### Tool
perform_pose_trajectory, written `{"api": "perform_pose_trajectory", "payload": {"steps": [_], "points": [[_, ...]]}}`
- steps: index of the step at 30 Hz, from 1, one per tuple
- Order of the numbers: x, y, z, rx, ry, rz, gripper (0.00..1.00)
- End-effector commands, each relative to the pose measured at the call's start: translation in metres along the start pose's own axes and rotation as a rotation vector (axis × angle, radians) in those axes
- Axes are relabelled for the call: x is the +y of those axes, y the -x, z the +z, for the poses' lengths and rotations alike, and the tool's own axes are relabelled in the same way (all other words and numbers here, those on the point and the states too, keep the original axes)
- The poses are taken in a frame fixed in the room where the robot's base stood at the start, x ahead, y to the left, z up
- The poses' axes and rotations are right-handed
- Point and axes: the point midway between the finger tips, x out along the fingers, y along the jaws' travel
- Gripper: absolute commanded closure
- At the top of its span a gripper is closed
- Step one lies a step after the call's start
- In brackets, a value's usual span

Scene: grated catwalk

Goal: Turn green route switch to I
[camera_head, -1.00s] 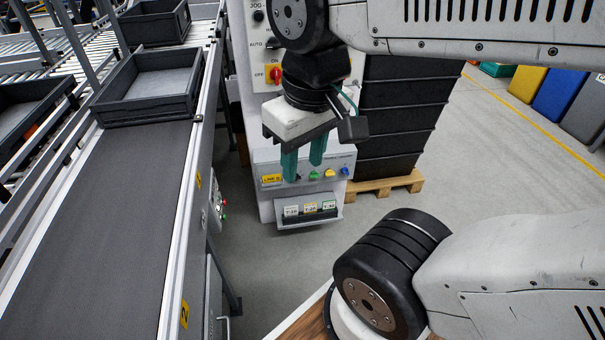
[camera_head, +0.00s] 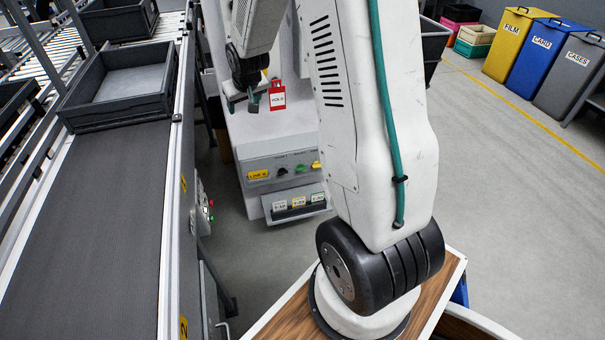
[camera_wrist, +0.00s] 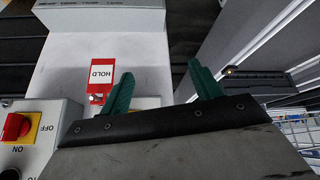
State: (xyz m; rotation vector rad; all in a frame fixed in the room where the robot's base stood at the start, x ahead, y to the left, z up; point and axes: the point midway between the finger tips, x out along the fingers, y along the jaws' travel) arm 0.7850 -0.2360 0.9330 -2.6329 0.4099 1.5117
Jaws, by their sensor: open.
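The green route switch (camera_head: 300,168) is a small green knob on the grey control box (camera_head: 262,160) at the front of the white cabinet, in the head view. A black knob (camera_head: 282,171) is to its left and a yellow one (camera_head: 316,165) to its right. The green switch's pointer is too small to read. My gripper (camera_head: 253,99) is above the box and to its left, beside a red HOLD tag (camera_head: 278,96). In the wrist view my gripper (camera_wrist: 162,90) has its two green fingers spread and empty. I cannot make out the green switch there.
The HOLD tag (camera_wrist: 101,77) hangs close to one finger in the wrist view, and a red switch on a yellow plate (camera_wrist: 17,127) is at left. A conveyor (camera_head: 105,210) runs along the left. A label rack (camera_head: 298,207) juts out below the control box.

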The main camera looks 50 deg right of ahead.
Motion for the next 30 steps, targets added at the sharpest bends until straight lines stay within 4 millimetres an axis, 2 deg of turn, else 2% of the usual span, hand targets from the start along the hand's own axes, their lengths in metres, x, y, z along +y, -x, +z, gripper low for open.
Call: {"api": "perform_pose_trajectory", "payload": {"steps": [1, 5, 6, 8, 12, 14, 18, 21, 24, 27, 30], "points": [[0.013, -0.034, 0.002, 0.012, -0.015, 0.009, 0.36], [0.045, -0.109, 0.005, 0.079, -0.046, 0.029, 0.36], [0.055, -0.132, 0.01, 0.099, -0.055, 0.035, 0.36], [0.07, -0.165, 0.019, 0.13, -0.069, 0.044, 0.36], [0.104, -0.239, 0.052, 0.202, -0.104, 0.066, 0.36], [0.117, -0.269, 0.071, 0.234, -0.119, 0.075, 0.36], [0.143, -0.331, 0.127, 0.308, -0.156, 0.096, 0.36], [0.157, -0.369, 0.174, 0.365, -0.184, 0.113, 0.36], [0.167, -0.398, 0.218, 0.458, -0.206, 0.133, 0.36], [0.175, -0.411, 0.244, 0.615, -0.216, 0.161, 0.36], [0.179, -0.408, 0.253, 0.788, -0.213, 0.186, 0.36]]}}
